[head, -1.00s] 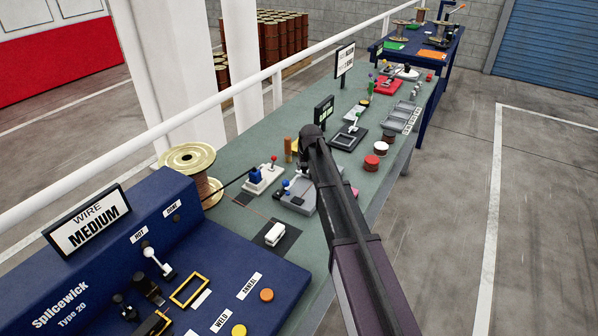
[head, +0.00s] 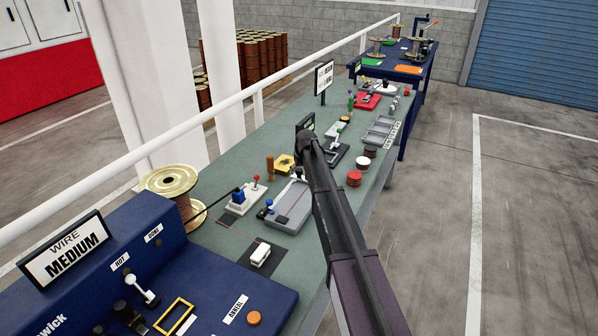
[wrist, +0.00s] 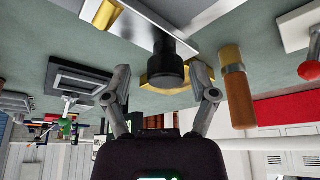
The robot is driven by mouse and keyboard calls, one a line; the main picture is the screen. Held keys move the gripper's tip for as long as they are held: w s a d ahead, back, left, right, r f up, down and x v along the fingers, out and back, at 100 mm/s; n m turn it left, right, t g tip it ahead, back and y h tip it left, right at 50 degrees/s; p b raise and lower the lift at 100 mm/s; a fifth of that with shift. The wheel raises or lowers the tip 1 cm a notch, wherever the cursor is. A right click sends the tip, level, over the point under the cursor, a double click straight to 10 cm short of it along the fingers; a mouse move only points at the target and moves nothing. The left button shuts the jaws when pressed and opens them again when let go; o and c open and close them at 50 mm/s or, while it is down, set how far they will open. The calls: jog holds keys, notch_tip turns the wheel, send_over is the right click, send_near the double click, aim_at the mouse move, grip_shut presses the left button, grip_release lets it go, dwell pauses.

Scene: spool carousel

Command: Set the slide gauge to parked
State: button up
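A grey plate with a dark slot (head: 291,207), which I take to be the slide gauge, lies on the green bench in the head view. A blue knob (head: 269,204) is at its left edge. In the wrist view, a black upright knob (wrist: 167,62) stands on a grey plate, with a gold piece (wrist: 107,12) nearby. My gripper (wrist: 162,84) is open, with a finger on either side of the black knob and gaps visible. In the head view my arm hides most of the gripper and the plate's far end. No position marking is readable.
A wooden cylinder (head: 270,166) and a yellow piece (head: 285,161) stand just beyond the plate. A white base with a red-knobbed lever (head: 243,200) stands to its left. A dark framed tray (head: 337,155) lies beyond. Red and white spools (head: 354,179) are to the right.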

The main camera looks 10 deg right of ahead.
jog(key=shift+s+a, duration=0.1)
jog(key=shift+s, duration=0.05)
jog(key=s+a, duration=0.2)
jog(key=s, duration=0.2)
jog(key=s+a, duration=0.6)
jog(key=s, duration=0.1)
jog(key=shift+s+a+r+p, duration=0.1)
jog(key=shift+s+r+p, duration=0.25)
jog(key=shift+r+p, duration=0.05)
jog(key=a+p+v, duration=0.1)
jog(key=p+v, duration=1.1)
jog(key=v, duration=0.1)
jog(key=s+d+f+g+b, duration=0.1)
jog(key=s+d+f+b, duration=0.1)
jog(key=s, duration=0.4)
jog(key=s+d+f+g+b, duration=0.1)
jog(key=s+d+f+b, duration=0.1)
jog(key=s, duration=0.4)
jog(key=shift+s+f+m+h+b, duration=0.15)
jog(key=shift+f+m+h+b, duration=0.2)
jog(key=shift+f, duration=0.45)
jog(key=shift+d, duration=0.1)
